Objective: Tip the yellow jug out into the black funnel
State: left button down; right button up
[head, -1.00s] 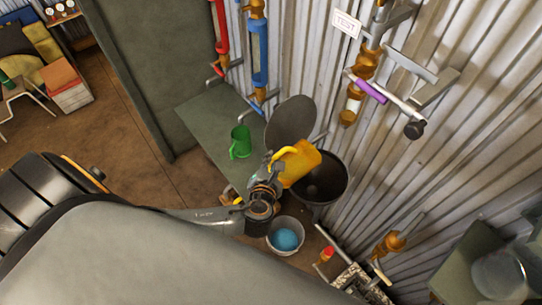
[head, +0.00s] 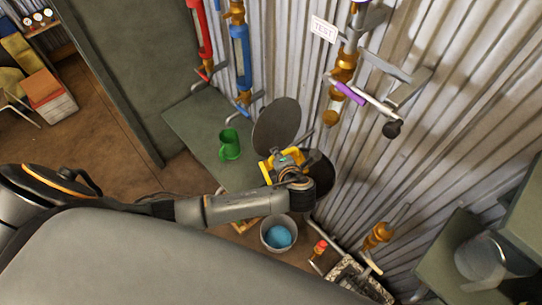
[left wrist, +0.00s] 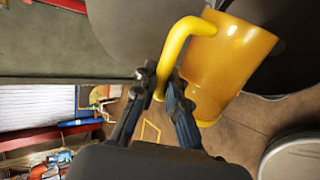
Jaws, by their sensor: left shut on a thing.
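The yellow jug (head: 267,173) is largely hidden behind my left gripper (head: 277,166) in the head view. In the left wrist view the jug (left wrist: 235,55) shows more fully, its wide end pointing up and right. There my left gripper (left wrist: 158,90) is shut on the jug's handle. The black funnel (head: 324,180) is a dark bowl by the corrugated wall, partly covered by the gripper and wrist. The jug is beside the funnel's left side; its mouth and any flow are hidden. My right gripper is not in view.
A round grey disc (head: 277,124) stands behind the jug. A green mug (head: 229,145) is on the grey-green surface (head: 190,122) to the left. A bucket with blue contents (head: 278,234) stands below. Pipes and a purple-gripped lever (head: 348,92) are on the wall.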

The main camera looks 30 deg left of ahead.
aim_at(294, 149)
pick_arm(q)
jog(key=shift+w+d, duration=0.5)
jog(key=shift+w, duration=0.05)
jog(key=shift+w+d+r+m+g+y, duration=0.25)
jog(key=shift+w+d+m+g+y, duration=0.25)
jog(key=shift+w+d, duration=0.2)
jog(key=shift+w+d+r+m+g+y, duration=0.25)
jog(key=shift+w+d+m+g+y, duration=0.25)
jog(key=shift+w, duration=0.3)
jog(key=shift+w+d+r+m+g+y, duration=0.2)
jog(key=shift+w+d+m+g+y, duration=0.1)
jog(key=shift+w+d+m+y, duration=0.45)
jog(key=shift+d+h, duration=0.1)
jog(key=shift+h, duration=0.15)
dwell(0.8)
